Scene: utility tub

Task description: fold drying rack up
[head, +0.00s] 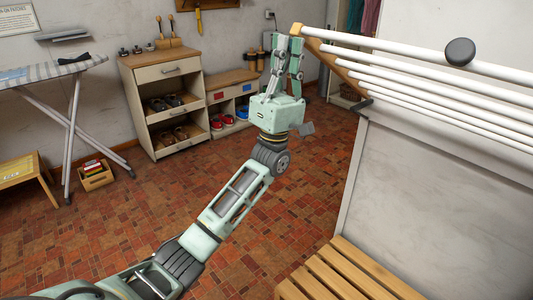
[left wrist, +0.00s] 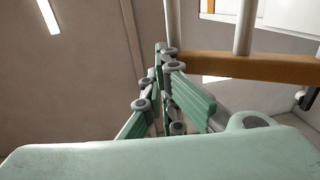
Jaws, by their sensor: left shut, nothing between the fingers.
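The drying rack (head: 420,52) is at the upper right of the head view, folded out from a pale panel. It has several white bars and a wooden side rail (head: 345,66). A dark round knob (head: 460,51) sits on its outermost bar. My left gripper (head: 288,42) points up by the rack's outer left corner, shut and empty. In the left wrist view its fingers (left wrist: 168,75) are close to the wooden rail (left wrist: 250,67), with white bars above. I cannot tell whether they touch it. My right gripper is in neither view.
A slatted wooden bench (head: 345,272) stands below the rack, in front of the pale panel (head: 400,215). A shoe cabinet (head: 150,75) and a low shelf (head: 225,82) stand along the back wall. An ironing board (head: 45,72) is at left.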

